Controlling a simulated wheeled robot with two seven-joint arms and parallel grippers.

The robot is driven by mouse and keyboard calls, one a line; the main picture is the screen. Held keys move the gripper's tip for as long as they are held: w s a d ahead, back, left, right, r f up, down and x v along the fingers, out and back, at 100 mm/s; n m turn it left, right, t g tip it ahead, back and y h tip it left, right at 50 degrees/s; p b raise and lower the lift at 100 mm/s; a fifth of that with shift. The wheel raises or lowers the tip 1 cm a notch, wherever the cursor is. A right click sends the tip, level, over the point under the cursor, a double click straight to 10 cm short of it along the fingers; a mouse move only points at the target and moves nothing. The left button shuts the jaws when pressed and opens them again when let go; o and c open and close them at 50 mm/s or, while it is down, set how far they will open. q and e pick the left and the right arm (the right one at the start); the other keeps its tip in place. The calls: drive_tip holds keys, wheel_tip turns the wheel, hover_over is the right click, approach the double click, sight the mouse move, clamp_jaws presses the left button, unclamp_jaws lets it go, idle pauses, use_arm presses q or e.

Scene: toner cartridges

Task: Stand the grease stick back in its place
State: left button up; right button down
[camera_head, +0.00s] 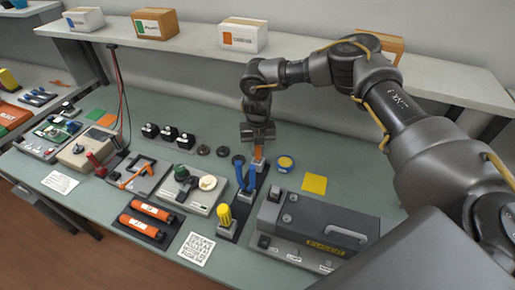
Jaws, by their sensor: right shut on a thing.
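My right gripper (258,141) points down over the far end of a narrow dark holder (237,213). It is shut on a small orange stick (258,153), which I take for the grease stick. The stick is about upright, its upper part hidden between the fingers. Its lower end is at the holder's far place; I cannot tell whether it is seated or just above. A blue-handled tool (246,177) stands in the middle of the holder and a yellow-topped one (224,214) at its near end. My left gripper is not in view.
A round blue and yellow tin (285,163) sits right of the holder. A yellow square (314,183) and a grey fuser unit (318,223) lie further right. Left are a grey unit with knobs (195,188) and orange cartridges (146,219). Boxes stand on the shelf (195,42) behind.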

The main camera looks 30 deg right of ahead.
drive_tip(key=shift+f, duration=0.4)
drive_tip(key=c, duration=1.2)
unclamp_jaws()
drive_tip(key=shift+r, duration=0.1)
wheel_tip(320, 180, up, 10)
drive_tip(key=b, duration=0.3)
drive_tip(key=shift+r, duration=0.4)
